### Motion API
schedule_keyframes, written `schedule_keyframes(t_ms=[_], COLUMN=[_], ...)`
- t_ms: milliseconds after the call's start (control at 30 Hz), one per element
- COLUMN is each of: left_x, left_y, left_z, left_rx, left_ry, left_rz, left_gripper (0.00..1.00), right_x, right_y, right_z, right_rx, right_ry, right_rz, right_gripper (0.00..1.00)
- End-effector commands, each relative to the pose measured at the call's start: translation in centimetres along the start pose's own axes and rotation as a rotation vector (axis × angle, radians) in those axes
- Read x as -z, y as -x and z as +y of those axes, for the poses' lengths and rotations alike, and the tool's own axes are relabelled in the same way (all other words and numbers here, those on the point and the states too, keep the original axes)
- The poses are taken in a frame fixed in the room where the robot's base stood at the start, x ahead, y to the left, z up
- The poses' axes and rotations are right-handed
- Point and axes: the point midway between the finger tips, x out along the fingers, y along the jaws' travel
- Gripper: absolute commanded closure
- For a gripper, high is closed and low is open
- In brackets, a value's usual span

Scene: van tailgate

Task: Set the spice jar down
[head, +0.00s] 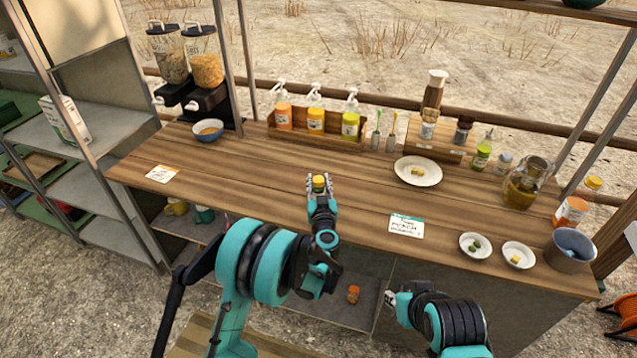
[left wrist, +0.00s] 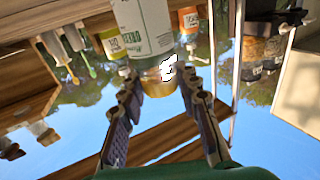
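The spice jar (head: 319,184) is small, with a yellow lid, over the front part of the wooden counter (head: 250,175). My left gripper (head: 319,188) has its fingers on both sides of the jar and appears shut on it. In the left wrist view, which is upside down, the jar (left wrist: 145,30) shows a white and green label, and its yellowish end lies between the fingertips. The jar looks upright. Whether its base touches the counter is hidden. My right gripper (head: 390,298) is low in front of the counter, and its fingers are too small to read.
A row of pump bottles (head: 316,120) stands at the back. A white plate (head: 418,171), a label card (head: 406,226) and two small dishes (head: 475,245) lie to the right. A blue bowl (head: 208,130) and another card (head: 162,174) are left. The counter around the jar is clear.

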Motion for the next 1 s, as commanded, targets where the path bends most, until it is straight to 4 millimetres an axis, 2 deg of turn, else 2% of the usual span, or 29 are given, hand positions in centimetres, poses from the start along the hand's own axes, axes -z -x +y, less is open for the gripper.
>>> schedule_keyframes(t_ms=[33,67,467,567,900,1000], left_x=[-0.1,0.0,0.5,0.4,0.4,0.1], left_y=[0.0,0.0,0.1,1.6,9.0,10.6], left_z=[0.0,0.0,0.0,0.1,0.1,0.1], left_rx=[0.000,0.000,0.000,-0.002,-0.003,-0.002], left_ry=[0.000,0.000,0.000,0.000,0.000,0.000], left_rz=[0.000,0.000,0.000,0.000,0.000,0.000], left_gripper=[0.55,0.48,0.48,0.48,0.48,0.48], right_x=[0.0,0.0,0.3,0.4,1.1,0.6], right_y=[0.0,0.0,0.4,0.6,1.6,0.8], right_z=[0.0,0.0,0.0,0.0,0.0,0.0], right_rx=[0.000,0.000,0.000,0.000,0.000,0.000], right_ry=[0.000,0.000,0.000,0.000,0.000,0.000], right_rz=[0.000,0.000,0.000,0.000,0.000,0.000], right_gripper=[0.69,0.69,0.69,0.69,0.69,0.69])
